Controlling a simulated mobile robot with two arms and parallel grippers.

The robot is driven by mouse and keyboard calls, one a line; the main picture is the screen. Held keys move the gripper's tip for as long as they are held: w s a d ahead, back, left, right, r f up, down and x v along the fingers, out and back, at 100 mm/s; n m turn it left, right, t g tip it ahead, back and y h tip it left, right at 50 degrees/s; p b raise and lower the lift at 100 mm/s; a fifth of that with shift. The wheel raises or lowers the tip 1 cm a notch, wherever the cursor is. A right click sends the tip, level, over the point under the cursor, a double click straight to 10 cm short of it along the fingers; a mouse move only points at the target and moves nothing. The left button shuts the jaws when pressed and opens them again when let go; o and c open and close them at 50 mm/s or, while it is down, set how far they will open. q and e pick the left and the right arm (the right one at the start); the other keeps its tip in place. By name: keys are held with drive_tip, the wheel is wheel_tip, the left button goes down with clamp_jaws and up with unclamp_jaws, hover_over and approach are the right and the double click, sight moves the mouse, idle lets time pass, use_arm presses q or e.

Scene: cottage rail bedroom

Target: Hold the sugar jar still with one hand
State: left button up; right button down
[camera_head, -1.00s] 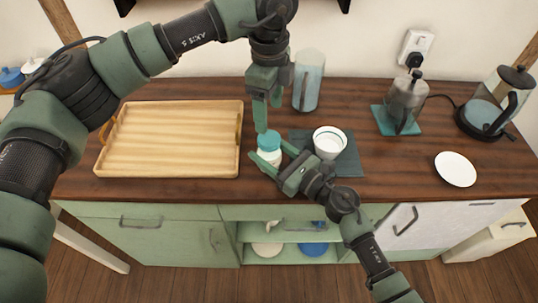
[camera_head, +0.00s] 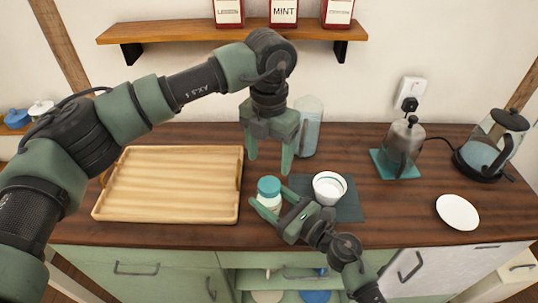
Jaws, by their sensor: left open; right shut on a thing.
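The sugar jar (camera_head: 268,191) is a small white jar with a teal lid, standing upright on the wooden counter right of the tray. My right gripper (camera_head: 274,206) comes from the front right at counter height and is shut on the jar's body, partly hiding its lower part. My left gripper (camera_head: 269,165) points down from above, just behind and above the jar's lid. Its two fingers are spread apart with nothing between them, and it is clear of the lid.
A wooden tray (camera_head: 170,207) lies left of the jar. A white cup (camera_head: 329,187) stands on a dark mat (camera_head: 349,207) close right. A glass cylinder (camera_head: 309,128) stands behind.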

sight(269, 184)
use_arm(q)
drive_tip(key=m, duration=2.4)
drive_tip(key=shift+m, duration=0.3)
drive_tip(key=m, duration=0.4)
drive_tip(key=shift+m, duration=0.3)
drive_tip(key=m, duration=0.4)
drive_tip(key=shift+m, duration=0.3)
drive_tip(key=shift+f, duration=4)
